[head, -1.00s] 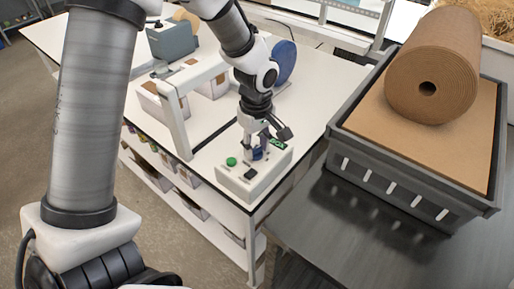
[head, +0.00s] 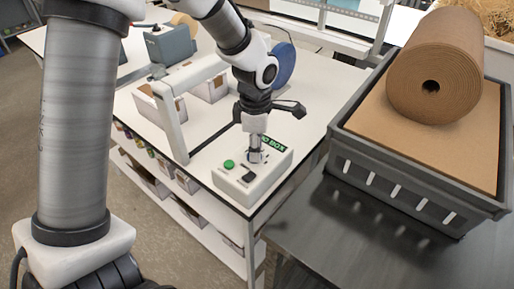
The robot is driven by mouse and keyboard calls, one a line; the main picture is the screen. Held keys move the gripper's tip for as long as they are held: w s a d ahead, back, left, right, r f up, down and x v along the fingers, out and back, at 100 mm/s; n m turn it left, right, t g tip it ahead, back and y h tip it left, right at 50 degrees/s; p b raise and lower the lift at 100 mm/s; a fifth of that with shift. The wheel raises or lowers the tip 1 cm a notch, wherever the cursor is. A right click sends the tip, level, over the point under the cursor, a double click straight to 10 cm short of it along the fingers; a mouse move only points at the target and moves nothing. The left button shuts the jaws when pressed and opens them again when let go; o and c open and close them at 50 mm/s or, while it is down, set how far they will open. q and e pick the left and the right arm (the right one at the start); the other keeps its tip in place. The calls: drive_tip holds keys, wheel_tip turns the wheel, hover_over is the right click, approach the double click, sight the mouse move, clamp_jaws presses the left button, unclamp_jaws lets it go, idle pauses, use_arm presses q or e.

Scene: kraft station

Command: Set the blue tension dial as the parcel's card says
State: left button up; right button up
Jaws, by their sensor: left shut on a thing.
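The white control box (head: 252,180) sits at the near corner of the white bench. It has a green button (head: 229,164), a black switch (head: 249,177) and a dark panel with green lettering (head: 272,143). My left gripper (head: 255,157) points straight down onto the box top and is shut on the blue tension dial. The fingers hide nearly all of the dial, so its pointer and setting cannot be read. No card is readable. My right gripper is not in view.
A white arch frame (head: 172,120) stands on the bench left of my arm. A blue disc (head: 283,64) stands behind the arm. On the right, a grey crate (head: 400,178) holds a brown paper roll (head: 436,75). The dark table (head: 370,250) in front is clear.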

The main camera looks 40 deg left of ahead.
use_arm(q)
drive_tip(key=shift+s+f+n, duration=0.15)
drive_tip(key=shift+n, duration=0.35)
drive_tip(key=o, duration=1.2)
drive_tip(key=shift+a, duration=0.15)
drive_tip(key=shift+c, duration=0.2)
drive_tip(key=shift+a, duration=0.15)
drive_tip(key=shift+r, duration=0.2)
wheel_tip(320, 180, up, 12)
drive_tip(key=shift+f, duration=0.2)
